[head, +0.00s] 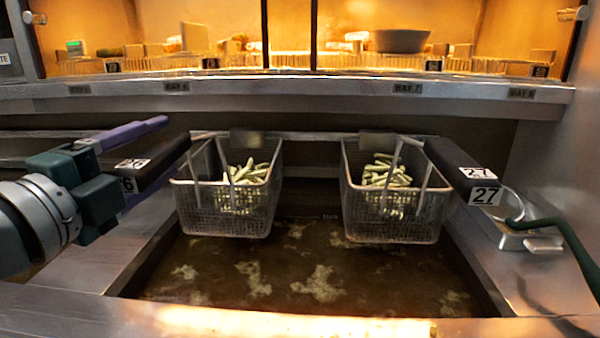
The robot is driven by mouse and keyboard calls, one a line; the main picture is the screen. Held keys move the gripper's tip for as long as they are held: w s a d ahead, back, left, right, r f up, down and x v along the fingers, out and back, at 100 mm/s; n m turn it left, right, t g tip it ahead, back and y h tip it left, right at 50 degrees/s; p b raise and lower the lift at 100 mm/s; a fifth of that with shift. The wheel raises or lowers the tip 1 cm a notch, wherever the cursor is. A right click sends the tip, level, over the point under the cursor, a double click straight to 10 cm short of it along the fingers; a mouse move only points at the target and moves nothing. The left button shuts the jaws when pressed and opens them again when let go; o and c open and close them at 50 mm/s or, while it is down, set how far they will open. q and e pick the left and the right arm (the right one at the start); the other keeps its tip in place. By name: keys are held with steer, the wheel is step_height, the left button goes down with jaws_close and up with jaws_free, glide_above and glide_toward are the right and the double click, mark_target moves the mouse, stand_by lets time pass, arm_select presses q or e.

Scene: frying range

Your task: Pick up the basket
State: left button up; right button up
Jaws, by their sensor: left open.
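Two wire baskets with pale green sticks of food hang above dark oil: the left basket (228,205) and the right basket (395,215). The left basket has a black handle (160,163) labelled 26 that points left toward my arm. The right one has a black handle (462,168) labelled 27 that points right. My left gripper (150,160), with purple fingers, is open at the 26 handle. One finger shows above and behind the handle; the other is mostly hidden. I cannot tell whether the fingers touch it. My right gripper is not in view.
The oil vat (300,275) has foam patches and metal edges on all sides. A heated shelf (300,88) with bay labels and a bowl (400,41) runs across the back. A metal fitting with a dark green tube (565,235) sits at the right.

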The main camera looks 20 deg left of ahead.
arm_select(q)
steer(key=shift+w, duration=0.25)
steer(key=shift+c, duration=0.2)
jaws_close()
stand_by(1.1)
